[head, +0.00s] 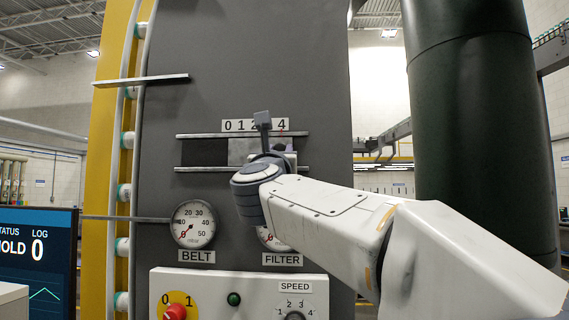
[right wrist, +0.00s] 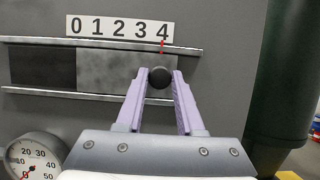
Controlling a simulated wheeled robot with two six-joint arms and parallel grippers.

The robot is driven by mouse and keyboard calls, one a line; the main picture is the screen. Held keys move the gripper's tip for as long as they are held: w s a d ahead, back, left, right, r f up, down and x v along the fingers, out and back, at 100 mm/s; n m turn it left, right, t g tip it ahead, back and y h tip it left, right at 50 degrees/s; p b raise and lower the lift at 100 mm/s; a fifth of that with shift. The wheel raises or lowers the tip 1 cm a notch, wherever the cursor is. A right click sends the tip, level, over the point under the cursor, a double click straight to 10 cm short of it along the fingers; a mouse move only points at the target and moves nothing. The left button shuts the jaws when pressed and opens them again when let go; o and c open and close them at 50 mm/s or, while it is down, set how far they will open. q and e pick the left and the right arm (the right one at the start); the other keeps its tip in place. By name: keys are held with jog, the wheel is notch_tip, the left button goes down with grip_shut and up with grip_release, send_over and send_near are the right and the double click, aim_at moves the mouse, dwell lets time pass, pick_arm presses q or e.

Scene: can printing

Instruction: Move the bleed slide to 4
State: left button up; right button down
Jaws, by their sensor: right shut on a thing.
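The bleed slide (head: 238,152) is a grey plate between two horizontal rails on the dark panel. It also shows in the right wrist view (right wrist: 108,70), with a dark opening to its left. Its red pointer (right wrist: 162,46) stands under the 4 on the 0 to 4 scale (right wrist: 120,27). My right gripper (right wrist: 160,82) has its two lilac fingers closed on the slide's round black knob (right wrist: 160,76). In the head view my right wrist and gripper (head: 270,155) hide the knob and part of the scale. My left gripper is out of view.
Below the slide are the BELT gauge (head: 193,224) and the FILTER gauge (head: 273,240), partly behind my right arm. A white control box (head: 230,294) with a red knob sits lower. A dark green column (head: 480,130) stands at the right.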

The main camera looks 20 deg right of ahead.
jog(key=shift+d, duration=0.15)
jog(key=c, duration=0.5)
grip_release()
jog(key=shift+d, duration=0.1)
jog(key=shift+c, duration=0.2)
jog(key=shift+s, duration=0.1)
jog(key=b+v, duration=0.5)
jog(key=v, duration=0.5)
jog(key=shift+s+a+b, duration=0.2)
jog(key=shift+b, duration=0.1)
